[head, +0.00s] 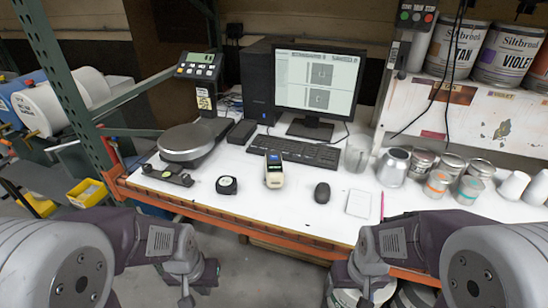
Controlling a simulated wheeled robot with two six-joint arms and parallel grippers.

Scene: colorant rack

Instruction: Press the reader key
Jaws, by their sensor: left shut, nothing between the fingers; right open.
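A small handheld reader (274,170), cream with a dark and yellow top end, stands on the white bench near the middle, in front of the keyboard. Its key is too small to make out. My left gripper (187,296) is shut and empty, low in front of the bench's front edge, left of the reader and apart from it. My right gripper (364,298) is open, low in front of the bench edge, right of the reader and touching nothing on the bench top.
A black round puck-like device (227,185) lies left of the reader and a mouse (322,193) to its right. Behind are a keyboard (295,152), a monitor (319,84) and a scale (187,143). Several cans (394,167) stand at right. The orange bench edge (250,225) runs in front.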

